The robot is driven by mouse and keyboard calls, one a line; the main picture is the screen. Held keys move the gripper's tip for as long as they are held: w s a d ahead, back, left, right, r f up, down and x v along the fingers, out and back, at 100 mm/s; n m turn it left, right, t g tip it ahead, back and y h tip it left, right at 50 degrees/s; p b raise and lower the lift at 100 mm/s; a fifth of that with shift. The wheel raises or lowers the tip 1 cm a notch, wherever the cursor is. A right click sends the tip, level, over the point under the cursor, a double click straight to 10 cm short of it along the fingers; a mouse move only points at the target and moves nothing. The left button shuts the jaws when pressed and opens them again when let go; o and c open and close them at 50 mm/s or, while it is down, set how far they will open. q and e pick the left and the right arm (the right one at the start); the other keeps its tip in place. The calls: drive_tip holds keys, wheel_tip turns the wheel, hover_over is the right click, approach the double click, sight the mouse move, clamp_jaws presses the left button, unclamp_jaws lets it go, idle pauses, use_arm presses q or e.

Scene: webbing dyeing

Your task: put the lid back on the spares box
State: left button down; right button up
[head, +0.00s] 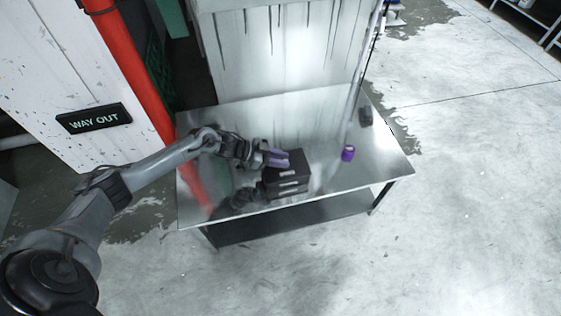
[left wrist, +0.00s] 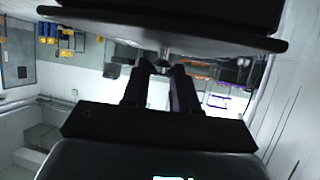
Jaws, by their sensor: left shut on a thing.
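The spares box (head: 288,184) is a dark box with pale labels on its front. It stands near the front edge of the metal table. My left gripper (head: 272,157) is at the upper left of the box, its fingers level with the box's top. In the left wrist view, the gripper (left wrist: 163,72) is shut on a small knob under a wide dark plate (left wrist: 100,24), which looks like the lid. A dark body fills the top edge beyond the plate. I cannot tell whether the lid is touching the box. My right gripper is in neither view.
The metal table (head: 240,118) is shiny and mostly clear. A small purple item (head: 347,153) stands right of the box, and a dark item (head: 366,116) lies farther back. A grey streaked panel (head: 285,50) rises behind the table. A red pipe (head: 130,60) stands at the left.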

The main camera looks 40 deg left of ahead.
use_arm(q)
drive_tip(key=shift+f, duration=0.1)
drive_tip(key=shift+f, duration=0.1)
drive_tip(key=c, duration=0.9)
unclamp_jaws()
drive_tip(key=shift+o, duration=0.2)
